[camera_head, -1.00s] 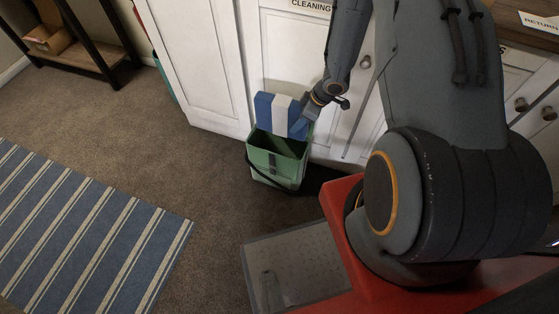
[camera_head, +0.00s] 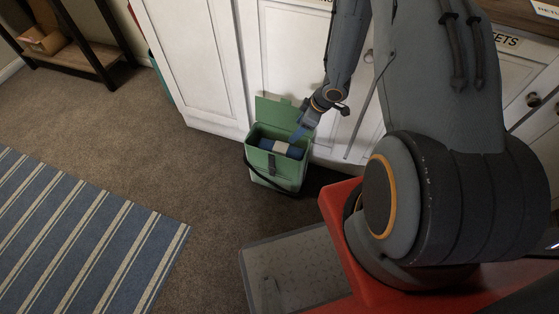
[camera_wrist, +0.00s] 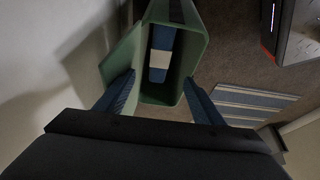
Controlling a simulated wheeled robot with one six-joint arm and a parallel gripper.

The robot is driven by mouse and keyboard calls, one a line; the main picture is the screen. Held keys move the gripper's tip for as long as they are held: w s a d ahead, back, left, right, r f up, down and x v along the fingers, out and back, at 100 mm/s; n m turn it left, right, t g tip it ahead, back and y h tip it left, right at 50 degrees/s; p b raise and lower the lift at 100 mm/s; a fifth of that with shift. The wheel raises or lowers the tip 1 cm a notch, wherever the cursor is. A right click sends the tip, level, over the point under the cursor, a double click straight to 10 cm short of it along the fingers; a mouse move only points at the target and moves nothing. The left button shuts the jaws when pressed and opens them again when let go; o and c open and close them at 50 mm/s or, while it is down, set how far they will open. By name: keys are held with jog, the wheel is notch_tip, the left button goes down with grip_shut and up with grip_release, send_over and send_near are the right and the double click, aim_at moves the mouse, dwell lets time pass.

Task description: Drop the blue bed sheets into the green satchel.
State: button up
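The blue bed sheets (camera_head: 268,145), a folded blue bundle with a white band, lie inside the green satchel (camera_head: 258,166). The satchel stands upright on the floor against the white cabinet, its lid raised at the back and a dark handle at the front. In the wrist view the sheets (camera_wrist: 159,70) rest down in the satchel (camera_wrist: 198,35), between its walls. My gripper (camera_head: 300,132) is just above the satchel's right rear side. In the wrist view my gripper (camera_wrist: 159,77) has its blue fingers spread wide apart, with nothing held between them.
White cabinet doors (camera_head: 200,60) stand right behind the satchel. A striped blue rug (camera_head: 80,235) lies on the carpet at left. A dark shelf (camera_head: 75,60) with boxes is at upper left. Open carpet (camera_head: 190,185) lies left of the satchel.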

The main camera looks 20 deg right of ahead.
dwell(0.3)
jog(key=p+v, duration=0.1)
jog(key=v, duration=0.6)
jog(key=shift+r, duration=0.4)
